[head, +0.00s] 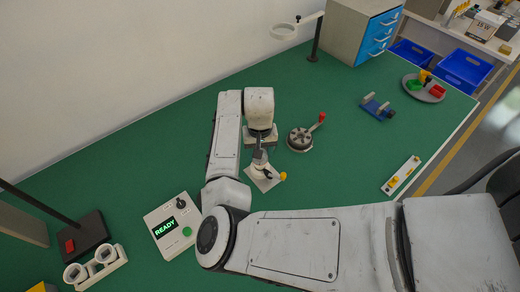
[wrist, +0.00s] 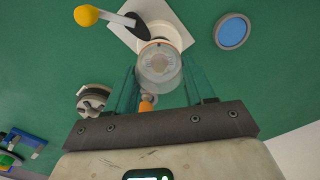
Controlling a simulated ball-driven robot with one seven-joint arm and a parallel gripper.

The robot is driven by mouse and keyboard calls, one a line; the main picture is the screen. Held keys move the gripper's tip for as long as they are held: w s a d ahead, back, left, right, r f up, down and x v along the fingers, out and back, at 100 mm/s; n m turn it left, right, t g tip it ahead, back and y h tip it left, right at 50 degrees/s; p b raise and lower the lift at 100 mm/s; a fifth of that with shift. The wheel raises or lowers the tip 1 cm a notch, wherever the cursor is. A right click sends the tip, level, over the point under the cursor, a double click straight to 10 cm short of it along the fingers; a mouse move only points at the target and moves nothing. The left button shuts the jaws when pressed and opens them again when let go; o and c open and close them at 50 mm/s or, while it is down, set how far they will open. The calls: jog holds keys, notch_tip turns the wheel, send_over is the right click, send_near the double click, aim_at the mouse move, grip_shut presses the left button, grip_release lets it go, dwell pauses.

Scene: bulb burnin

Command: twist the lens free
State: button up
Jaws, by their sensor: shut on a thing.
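A clear, round lens (wrist: 160,66) sits between my gripper's fingers (wrist: 162,82) in the wrist view, on top of a white upright fixture (wrist: 162,32). My gripper (head: 260,157) points down at that fixture in the head view and is shut on the lens. The fixture stands on a pale square plate (head: 266,184) and has a lever with a yellow knob (wrist: 86,15); the knob also shows in the head view (head: 283,176). My gripper hides most of the lens in the head view, and I cannot tell whether its seat is loose.
A blue disc with a grey rim (wrist: 232,32) lies near the fixture. A round dark device (head: 299,139) with a red-knobbed handle stands close on the right. A control box reading READY (head: 165,228) is at left front. Green mat (head: 330,185) is clear to the right.

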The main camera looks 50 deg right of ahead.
jog(key=o, duration=1.1)
notch_tip(320, 180, up, 11)
jog(key=shift+f+b, duration=0.1)
jog(key=shift+b, duration=0.8)
